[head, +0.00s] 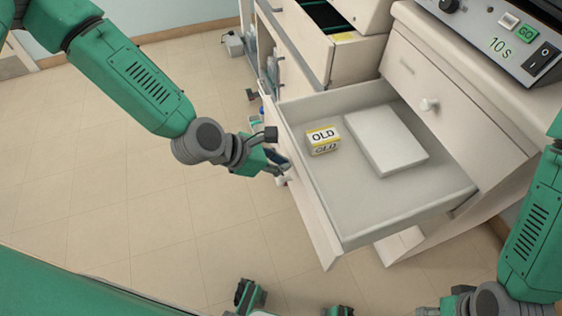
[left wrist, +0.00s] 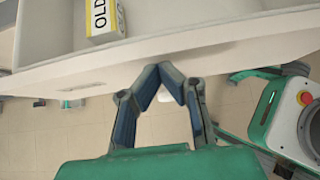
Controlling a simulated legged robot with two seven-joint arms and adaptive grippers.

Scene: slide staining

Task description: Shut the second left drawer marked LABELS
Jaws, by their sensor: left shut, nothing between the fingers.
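A pale drawer (head: 402,222) is pulled well out of the cabinet; its LABELS marking is not visible from here. Inside lie a yellow and white box marked OLD (head: 323,139) and a flat white block (head: 386,141). My left gripper (head: 284,164) is at the outer side of the drawer front, shut and empty. In the left wrist view its fingertips (left wrist: 172,70) meet close by the drawer front (left wrist: 235,45); I cannot tell whether they touch it. The OLD box shows there too (left wrist: 102,20).
Above the open drawer is a closed drawer with a round white knob (head: 429,104). A device with a GO button and a 10 s mark (head: 500,45) stands on top. Another open drawer (head: 345,62) is farther back. The tiled floor left of the cabinet is mostly clear.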

